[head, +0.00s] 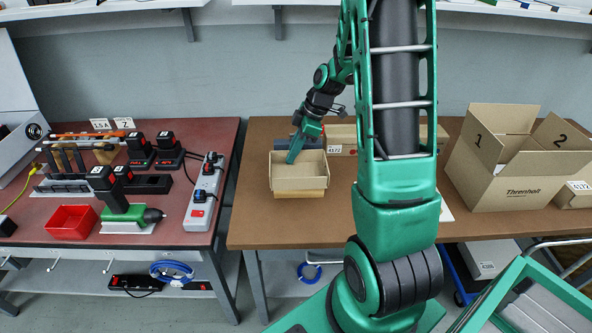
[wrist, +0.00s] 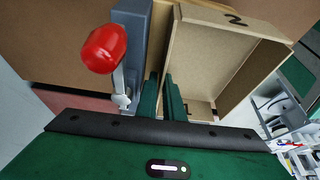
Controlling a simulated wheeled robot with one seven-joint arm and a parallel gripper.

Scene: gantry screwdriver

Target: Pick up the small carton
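The small carton (head: 299,184) is open-topped and tan. It sits toward the left of the brown table in the head view, with a lighter tan piece under its front. My gripper (head: 293,152) reaches down at its back left part. In the wrist view the small carton (wrist: 205,70) fills the upper right, and a face by its rim is marked 2. My gripper's two green fingers (wrist: 163,97) stand close together with a tan wall of the carton between them. The finger contact is partly hidden.
A grey device with a red knob (wrist: 104,49) stands close beside the fingers. A large open carton (head: 510,170) stands at the right of the brown table (head: 262,232). The red table (head: 180,255) at left holds tools, a red bin (head: 71,222) and a power strip (head: 203,192).

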